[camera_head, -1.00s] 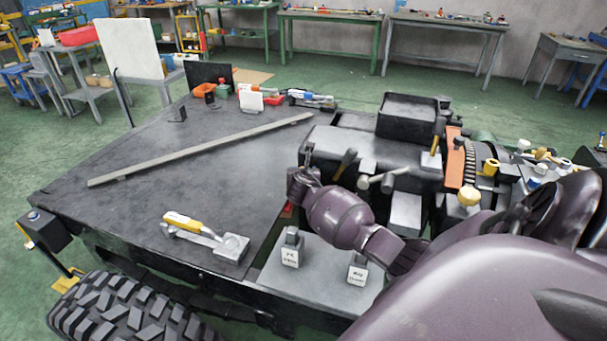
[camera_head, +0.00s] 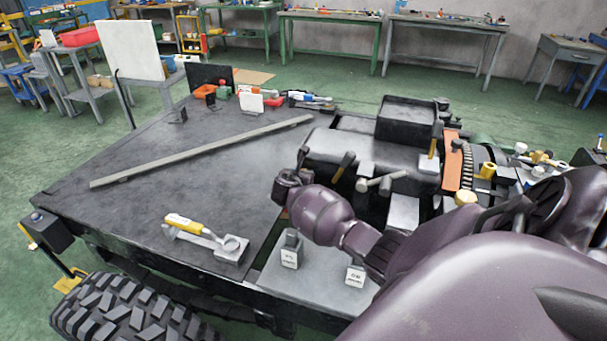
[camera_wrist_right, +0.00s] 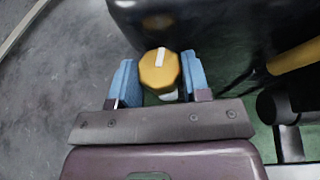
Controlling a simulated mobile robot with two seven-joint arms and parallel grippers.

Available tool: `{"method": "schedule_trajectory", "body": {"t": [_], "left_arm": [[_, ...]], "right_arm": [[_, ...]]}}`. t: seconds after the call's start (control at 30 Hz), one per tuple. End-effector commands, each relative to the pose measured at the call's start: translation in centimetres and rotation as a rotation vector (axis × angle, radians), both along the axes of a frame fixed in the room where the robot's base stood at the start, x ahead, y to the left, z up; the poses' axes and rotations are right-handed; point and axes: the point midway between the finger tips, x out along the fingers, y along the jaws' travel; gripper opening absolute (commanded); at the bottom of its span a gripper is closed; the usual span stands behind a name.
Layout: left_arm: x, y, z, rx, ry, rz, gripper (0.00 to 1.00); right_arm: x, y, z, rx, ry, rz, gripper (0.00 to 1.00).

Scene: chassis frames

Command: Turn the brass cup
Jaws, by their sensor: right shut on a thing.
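In the right wrist view, the brass cup (camera_wrist_right: 158,74) is a yellow, many-sided cap with a white mark on its top. It sits between the two blue finger pads of my right gripper (camera_wrist_right: 160,82), which is shut on it. In the head view, my right gripper (camera_head: 287,184) is at the inner edge of the dark deck, beside the black machine housing. My own wrist hides the cup and the fingertips there. My left gripper is not in view.
The black housing (camera_head: 335,150) with levers stands just right of the gripper. A dark flat deck (camera_head: 190,180) spreads to the left, carrying a long grey bar (camera_head: 200,152) and a yellow-handled clamp (camera_head: 205,235). Two labelled blocks stand on a grey plate (camera_head: 320,275) in front.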

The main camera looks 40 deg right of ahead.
Motion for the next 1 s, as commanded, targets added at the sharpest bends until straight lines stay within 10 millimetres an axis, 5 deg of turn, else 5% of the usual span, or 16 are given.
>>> {"method": "schedule_trajectory", "body": {"t": [0.5,1.0], "left_arm": [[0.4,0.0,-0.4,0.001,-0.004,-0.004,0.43],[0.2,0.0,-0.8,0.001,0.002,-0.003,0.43]], "right_arm": [[0.4,0.2,-0.1,0.000,0.002,-0.351,0.20],[0.4,0.2,-0.1,0.001,0.001,-0.430,0.19]]}}
